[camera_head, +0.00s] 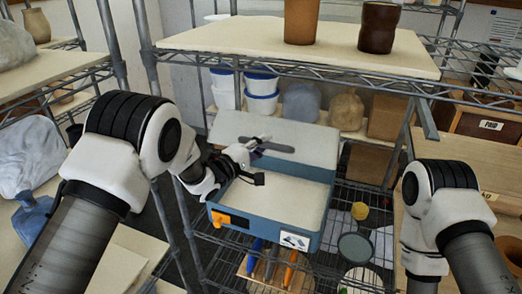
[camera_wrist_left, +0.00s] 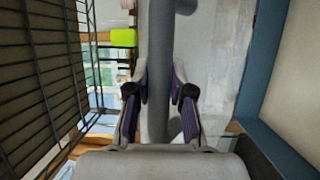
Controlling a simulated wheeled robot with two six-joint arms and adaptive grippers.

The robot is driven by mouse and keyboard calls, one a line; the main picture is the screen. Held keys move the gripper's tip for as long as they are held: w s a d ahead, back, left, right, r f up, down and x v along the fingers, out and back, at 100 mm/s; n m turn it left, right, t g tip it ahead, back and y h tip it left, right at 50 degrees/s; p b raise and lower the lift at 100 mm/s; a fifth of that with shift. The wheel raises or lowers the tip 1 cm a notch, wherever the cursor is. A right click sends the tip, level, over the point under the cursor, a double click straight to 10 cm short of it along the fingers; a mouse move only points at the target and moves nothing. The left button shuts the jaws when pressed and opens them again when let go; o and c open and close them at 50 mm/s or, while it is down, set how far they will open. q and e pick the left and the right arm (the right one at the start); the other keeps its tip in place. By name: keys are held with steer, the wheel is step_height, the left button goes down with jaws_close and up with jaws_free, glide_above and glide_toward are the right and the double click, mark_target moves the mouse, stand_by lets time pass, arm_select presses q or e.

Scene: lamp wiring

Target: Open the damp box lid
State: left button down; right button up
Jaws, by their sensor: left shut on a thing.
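The damp box (camera_head: 265,236) is a blue box on the wire rack, with an orange latch (camera_head: 221,219) and a white label on its front. Its pale grey lid (camera_head: 310,136) stands raised at the back, and the cream inside of the box (camera_head: 270,205) shows. My left gripper (camera_head: 252,152) is at the lid, shut on its grey bar handle (camera_head: 283,148). In the left wrist view the fingers (camera_wrist_left: 159,92) lie on both sides of the handle (camera_wrist_left: 156,50). My right arm shows at the lower right, but its gripper is out of view.
A shelf board (camera_head: 300,45) with brown pots (camera_head: 379,27) is above and behind the box. White tubs (camera_head: 262,92) and bags stand on the shelf behind. Rack posts rise on the left. A lower wire shelf holds orange- and blue-handled tools (camera_head: 290,268) and a round container (camera_head: 355,247).

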arm_select(q)
steer(key=shift+r, duration=0.1)
steer(key=c, duration=1)
jaws_free()
steer(key=v, duration=1.2)
steer(key=shift+s, duration=0.1)
